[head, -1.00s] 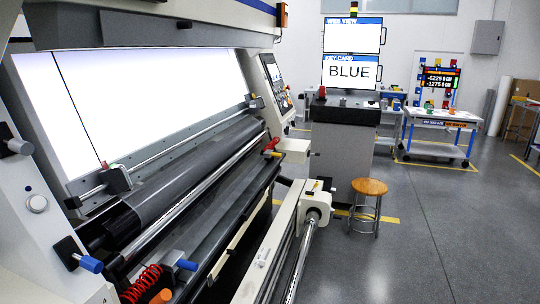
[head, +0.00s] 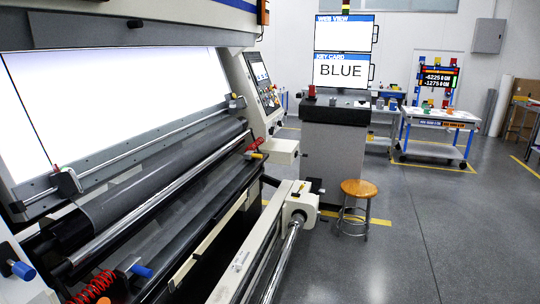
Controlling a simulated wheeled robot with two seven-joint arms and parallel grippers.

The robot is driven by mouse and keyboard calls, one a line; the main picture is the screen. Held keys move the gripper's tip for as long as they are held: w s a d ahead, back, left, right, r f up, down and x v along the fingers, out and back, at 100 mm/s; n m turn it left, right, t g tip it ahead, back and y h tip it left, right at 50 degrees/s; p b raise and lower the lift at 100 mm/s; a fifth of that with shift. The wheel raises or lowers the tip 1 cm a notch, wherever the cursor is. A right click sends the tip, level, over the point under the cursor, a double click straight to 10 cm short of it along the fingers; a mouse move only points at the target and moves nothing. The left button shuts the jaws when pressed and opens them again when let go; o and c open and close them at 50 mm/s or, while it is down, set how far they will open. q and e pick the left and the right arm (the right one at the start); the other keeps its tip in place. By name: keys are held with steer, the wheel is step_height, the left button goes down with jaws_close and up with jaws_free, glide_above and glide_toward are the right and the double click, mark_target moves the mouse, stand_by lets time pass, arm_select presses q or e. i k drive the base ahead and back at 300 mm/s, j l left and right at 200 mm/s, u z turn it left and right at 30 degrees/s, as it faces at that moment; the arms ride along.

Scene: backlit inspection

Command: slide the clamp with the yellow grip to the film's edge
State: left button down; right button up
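The backlit film panel (head: 120,100) glows white on the machine at left, with a thin dark line down its left part. A rail (head: 150,149) runs below it. A dark block-like clamp (head: 66,181) sits near the rail's left end; its grip colour is too small to tell. Another small dark fitting (head: 236,101) sits at the rail's right end. Neither of my grippers is in view.
Rollers (head: 165,190) and a cream-coloured beam (head: 250,245) stick out toward me. A stool (head: 359,189) stands right of the beam. A console (head: 334,150) with screens, one reading BLUE, and a work cart (head: 436,118) stand behind. The grey floor at right is clear.

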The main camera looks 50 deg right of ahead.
mark_target(248, 154)
steer(key=i+l, duration=0.1)
steer(key=l, duration=0.35)
steer(key=i+l, duration=0.1)
steer(key=l, duration=0.35)
steer(key=i+l, duration=0.1)
steer(key=l, duration=0.35)
steer(key=i+l, duration=0.1)
steer(key=l, duration=0.75)
steer(key=i+u, duration=0.05)
steer(key=i, duration=0.05)
